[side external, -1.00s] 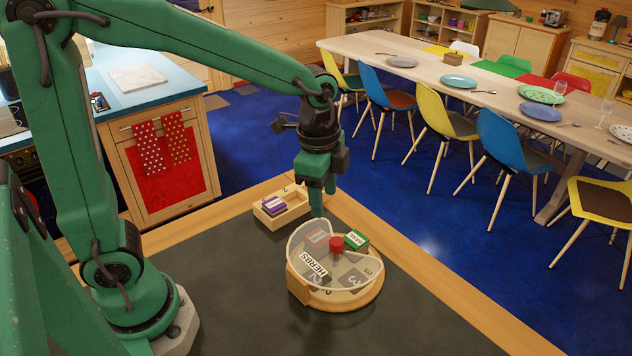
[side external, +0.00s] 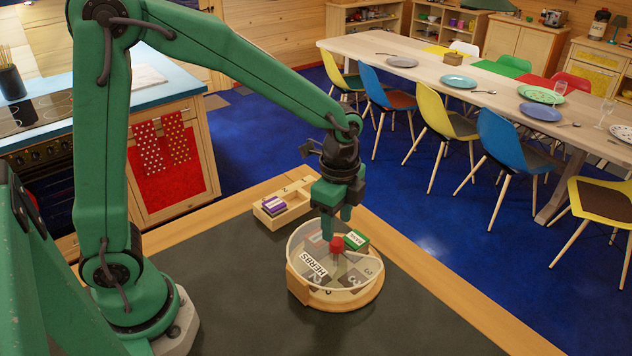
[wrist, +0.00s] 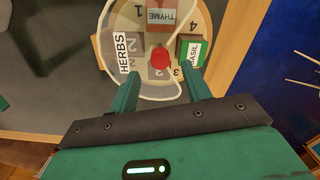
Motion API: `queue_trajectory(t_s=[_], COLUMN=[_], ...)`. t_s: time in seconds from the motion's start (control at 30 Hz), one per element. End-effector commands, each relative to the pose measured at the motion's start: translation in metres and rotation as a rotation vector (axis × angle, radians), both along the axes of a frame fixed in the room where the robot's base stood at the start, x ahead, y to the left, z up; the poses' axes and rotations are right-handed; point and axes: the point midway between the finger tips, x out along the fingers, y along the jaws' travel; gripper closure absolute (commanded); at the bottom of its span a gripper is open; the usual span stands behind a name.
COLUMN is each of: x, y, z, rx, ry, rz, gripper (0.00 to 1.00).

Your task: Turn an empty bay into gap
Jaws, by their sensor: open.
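A round wooden turntable (side external: 345,304) with numbered bays stands on the dark mat, under a clear cover (side external: 300,250) with an open section. A red knob (side external: 337,244) is at its centre, also in the wrist view (wrist: 159,58). A green BASIL box (side external: 357,241) sits at the cover's open section, beside the knob. A HERBS label (wrist: 122,50) and a red THYME piece (wrist: 162,14) show left of and beyond the knob. My gripper (side external: 335,224) is open just above the knob; in the wrist view its fingers (wrist: 160,82) straddle the knob's line, apparently not touching.
A small wooden tray (side external: 297,213) holding a purple box (side external: 273,205) stands behind the turntable, with one compartment looking empty. The dark mat (side external: 240,290) left of the turntable is clear. The wooden table edge (side external: 440,290) runs along the right.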

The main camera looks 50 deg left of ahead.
Motion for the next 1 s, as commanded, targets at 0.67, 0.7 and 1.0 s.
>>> queue_trajectory(t_s=[0.67, 0.7, 1.0], x=[0.000, 0.000, 0.000], y=[0.000, 0.000, 0.000], z=[-0.046, -0.046, -0.046], rx=[0.000, 0.000, 0.000], ry=[0.000, 0.000, 0.000], rz=[0.001, 0.001, 0.001], gripper=[0.52, 0.52, 0.97])
